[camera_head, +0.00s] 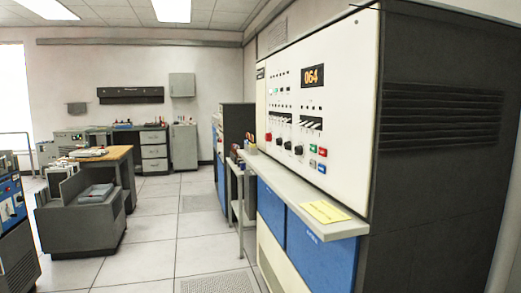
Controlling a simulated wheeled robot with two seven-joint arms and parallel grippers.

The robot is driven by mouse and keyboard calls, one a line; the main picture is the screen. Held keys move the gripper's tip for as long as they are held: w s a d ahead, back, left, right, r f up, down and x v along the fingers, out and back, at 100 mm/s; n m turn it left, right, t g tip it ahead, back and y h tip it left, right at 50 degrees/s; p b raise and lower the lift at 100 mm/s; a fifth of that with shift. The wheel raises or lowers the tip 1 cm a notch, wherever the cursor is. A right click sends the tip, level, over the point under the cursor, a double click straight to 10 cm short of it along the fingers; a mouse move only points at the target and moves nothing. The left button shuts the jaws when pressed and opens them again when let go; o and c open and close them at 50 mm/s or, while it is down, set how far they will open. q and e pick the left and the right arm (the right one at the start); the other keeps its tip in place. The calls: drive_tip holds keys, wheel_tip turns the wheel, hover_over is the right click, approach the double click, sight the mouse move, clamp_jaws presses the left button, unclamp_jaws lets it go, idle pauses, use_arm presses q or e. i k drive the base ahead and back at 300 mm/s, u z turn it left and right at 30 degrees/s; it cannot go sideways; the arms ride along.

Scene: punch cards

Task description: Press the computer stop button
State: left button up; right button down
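The computer (330,85) is a tall cabinet at the right, with a cream front panel and a dark vented side. Its panel carries a lit orange display (313,76) reading 064, rows of small lights, and several switches with dark knobs. Another red spot (268,137) shows at the panel's lower left. Labels are too small to read, so I cannot tell which is marked stop. Neither gripper is in view.
A grey shelf (290,187) juts out below the panel, with a yellow card (325,212) near its front end. Blue doors (320,255) are below it. The tiled floor (165,225) is clear in the middle.

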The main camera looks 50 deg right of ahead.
sight(322, 151)
drive_tip(key=z, duration=0.25)
drive_tip(key=i, duration=1.15)
drive_tip(key=z, duration=1.25)
drive_tip(key=i, duration=0.45)
drive_tip(key=z, duration=0.45)
